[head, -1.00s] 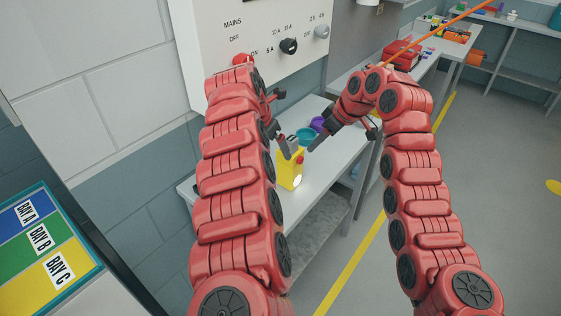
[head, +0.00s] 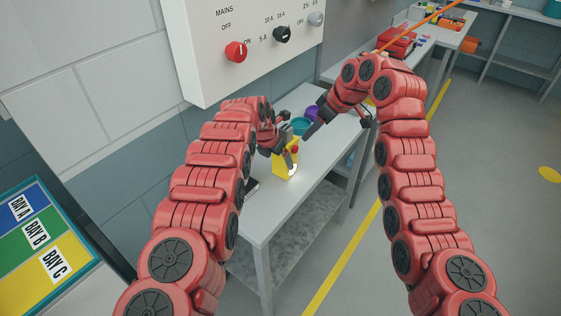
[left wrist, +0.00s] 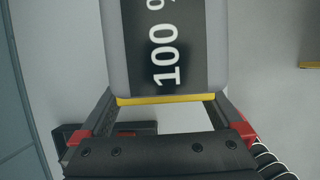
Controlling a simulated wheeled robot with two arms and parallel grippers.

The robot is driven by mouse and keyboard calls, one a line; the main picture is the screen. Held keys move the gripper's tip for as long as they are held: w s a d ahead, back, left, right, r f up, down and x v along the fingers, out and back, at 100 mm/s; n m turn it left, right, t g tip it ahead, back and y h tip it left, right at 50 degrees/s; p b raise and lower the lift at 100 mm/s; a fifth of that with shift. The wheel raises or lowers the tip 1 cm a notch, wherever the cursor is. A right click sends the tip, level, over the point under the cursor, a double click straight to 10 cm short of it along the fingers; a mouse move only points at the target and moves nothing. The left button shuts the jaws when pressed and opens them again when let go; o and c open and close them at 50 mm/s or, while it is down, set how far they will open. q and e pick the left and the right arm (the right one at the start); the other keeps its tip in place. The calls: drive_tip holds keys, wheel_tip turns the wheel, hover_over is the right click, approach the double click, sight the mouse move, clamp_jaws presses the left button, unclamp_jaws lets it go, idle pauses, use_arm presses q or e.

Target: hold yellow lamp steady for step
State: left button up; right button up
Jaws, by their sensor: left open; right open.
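In the left wrist view, a yellow strip (left wrist: 165,99) lies between the open fingers, below a grey part with a black "100 %" label (left wrist: 165,45). I cannot tell whether the fingers touch the lamp.
A teal bowl (head: 300,125) and a purple bowl (head: 312,113) sit behind the lamp. A dark flat object (head: 250,188) lies at the bench's left edge. A white switch panel (head: 255,60) hangs on the wall above. The front of the bench (head: 265,215) is clear.

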use_arm(q)
drive_tip(key=shift+w+f, duration=0.15)
drive_tip(key=shift+f, duration=0.15)
drive_tip(key=shift+d+f, duration=0.4)
drive_tip(key=shift+f, duration=0.05)
drive_tip(key=c, duration=1.6)
use_arm(e)
clamp_jaws()
idle(0.4)
